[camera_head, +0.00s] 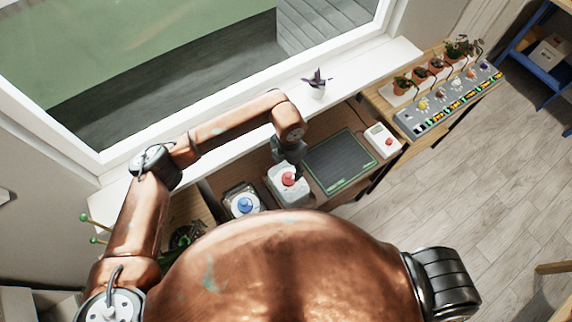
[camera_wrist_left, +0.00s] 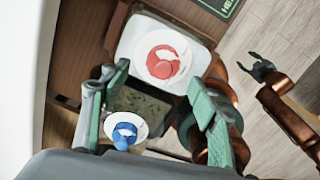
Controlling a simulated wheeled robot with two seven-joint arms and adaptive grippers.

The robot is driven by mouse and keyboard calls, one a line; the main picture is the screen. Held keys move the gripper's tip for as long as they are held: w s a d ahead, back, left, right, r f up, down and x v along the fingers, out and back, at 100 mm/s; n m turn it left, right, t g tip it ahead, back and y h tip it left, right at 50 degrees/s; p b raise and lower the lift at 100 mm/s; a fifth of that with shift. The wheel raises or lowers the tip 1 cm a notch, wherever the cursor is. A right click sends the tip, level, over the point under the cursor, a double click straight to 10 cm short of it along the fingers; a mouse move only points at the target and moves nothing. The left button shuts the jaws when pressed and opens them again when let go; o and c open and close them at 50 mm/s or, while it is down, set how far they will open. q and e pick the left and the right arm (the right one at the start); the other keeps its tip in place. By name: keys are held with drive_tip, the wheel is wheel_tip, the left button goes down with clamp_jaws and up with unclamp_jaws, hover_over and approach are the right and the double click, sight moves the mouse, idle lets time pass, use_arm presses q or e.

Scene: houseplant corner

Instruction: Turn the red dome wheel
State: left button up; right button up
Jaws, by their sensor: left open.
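The red dome wheel (camera_head: 289,179) sits on a white box (camera_head: 287,194) on the wooden bench below the window. In the left wrist view the red wheel (camera_wrist_left: 163,64) shows as a red dome in a pale ring on the box top. My left gripper (camera_head: 291,163) is just over the wheel, its arm coming in from the left. In the left wrist view its two green-padded fingers (camera_wrist_left: 158,78) are apart, with the red wheel beyond their tips. I cannot tell whether they touch it. My right gripper (camera_wrist_left: 257,66) shows dark, spread, empty fingers.
A blue dome wheel (camera_head: 245,204) on a similar box stands left of the red one. A dark green-edged mat (camera_head: 341,162) lies to the right, then a white box with a red button (camera_head: 383,139). A small plant (camera_head: 317,83) stands on the sill.

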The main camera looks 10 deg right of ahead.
sight(289, 175)
use_arm(q)
drive_tip(key=shift+s+f, duration=0.4)
drive_tip(key=shift+f, duration=0.2)
drive_tip(key=shift+s+f, duration=0.35)
drive_tip(key=shift+f, duration=0.2)
drive_tip(key=f, duration=0.1)
drive_tip(key=w+f, duration=0.1)
drive_tip(key=f, duration=0.1)
drive_tip(key=shift+d, duration=0.15)
drive_tip(key=shift+s+f, duration=0.1)
drive_tip(key=shift+f, duration=0.5)
use_arm(e)
drive_tip(key=shift+w+a+r, duration=0.1)
drive_tip(key=shift+w, duration=0.1)
use_arm(q)
drive_tip(key=shift+f, duration=0.1)
drive_tip(key=shift+c, duration=0.4)
use_arm(e)
drive_tip(key=shift+s, duration=0.15)
use_arm(q)
drive_tip(key=c, duration=1.1)
use_arm(e)
drive_tip(key=shift+s, duration=0.45)
